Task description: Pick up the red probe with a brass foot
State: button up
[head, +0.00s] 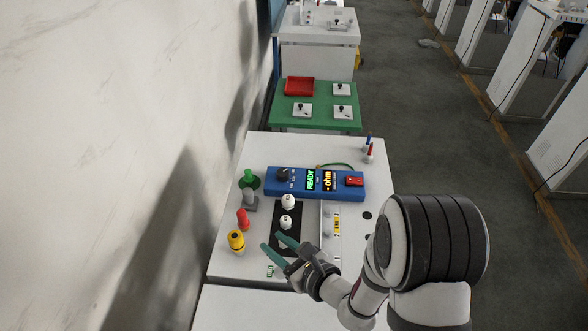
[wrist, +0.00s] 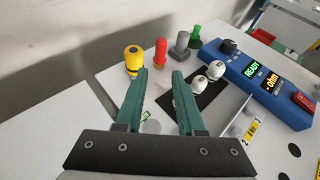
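A red upright piece (head: 242,220) stands at the left side of the white table, between a yellow piece and a grey one. It also shows in the wrist view (wrist: 160,53), beyond the gap between my fingers. A second, slimmer red piece (head: 370,152) stands at the table's back right, beside a blue one. I cannot make out a brass foot on either. My gripper (head: 272,241) is open, with teal fingers and nothing between them. It is over the front left of the table, right of the nearer red piece. It also shows in the wrist view (wrist: 160,76).
The yellow piece (head: 236,241), grey piece (head: 250,201) and green piece (head: 249,179) stand close to the nearer red one. White knobs (head: 287,202) stand on a black plate. A blue READY instrument (head: 267,181) crosses the table. A green table (head: 280,118) stands behind.

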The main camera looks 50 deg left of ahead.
aim_at(244, 217)
jog(key=x, duration=1)
jog(key=shift+w+f, duration=0.1)
jog(key=shift+f, duration=0.2)
jog(key=x, duration=0.5)
jog(key=shift+a+r, duration=0.2)
jog(key=shift+a, duration=0.3)
grip_shut()
